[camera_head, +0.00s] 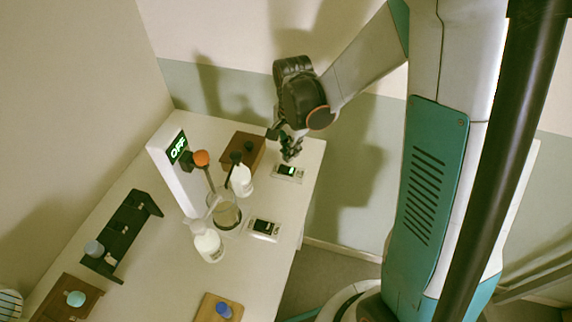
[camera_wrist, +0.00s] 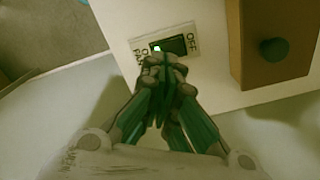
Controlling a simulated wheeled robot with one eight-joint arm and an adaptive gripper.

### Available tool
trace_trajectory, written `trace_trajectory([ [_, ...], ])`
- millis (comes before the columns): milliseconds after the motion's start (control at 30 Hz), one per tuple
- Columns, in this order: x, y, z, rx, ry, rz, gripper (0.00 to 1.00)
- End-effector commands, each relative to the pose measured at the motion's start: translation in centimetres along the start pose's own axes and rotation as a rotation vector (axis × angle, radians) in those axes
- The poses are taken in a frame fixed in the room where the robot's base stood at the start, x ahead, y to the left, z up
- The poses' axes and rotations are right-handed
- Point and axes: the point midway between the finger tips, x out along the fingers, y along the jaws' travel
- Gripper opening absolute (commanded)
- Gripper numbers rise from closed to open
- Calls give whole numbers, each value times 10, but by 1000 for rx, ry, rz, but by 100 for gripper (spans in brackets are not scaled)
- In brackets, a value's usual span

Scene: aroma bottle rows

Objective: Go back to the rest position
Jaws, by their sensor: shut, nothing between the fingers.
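My gripper (camera_head: 291,152) is over the far right part of the white table, close above a small switch panel (camera_head: 288,172). In the wrist view my gripper (camera_wrist: 168,62) is shut and empty, its fingertips at the near edge of the switch. The switch panel also shows in the wrist view (camera_wrist: 178,45), with a green light and the word OFF at one side. I cannot tell whether the fingertips touch it.
A white tower with a green OFF display (camera_head: 177,148) stands left of my gripper. White bottles (camera_head: 241,178) (camera_head: 207,243) stand around a glass beaker (camera_head: 227,214). A second switch panel (camera_head: 264,228), a brown block (camera_head: 245,148) and a black rack (camera_head: 122,235) are also on the table (camera_head: 165,280).

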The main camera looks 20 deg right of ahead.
Motion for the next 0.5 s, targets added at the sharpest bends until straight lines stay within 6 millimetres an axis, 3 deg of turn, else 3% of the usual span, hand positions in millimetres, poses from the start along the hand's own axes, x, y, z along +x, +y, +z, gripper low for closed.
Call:
trace_trajectory([
  [133,-10,0,0,0,0,0,0],
  [500,-10,0,0,0,0,0,0],
])
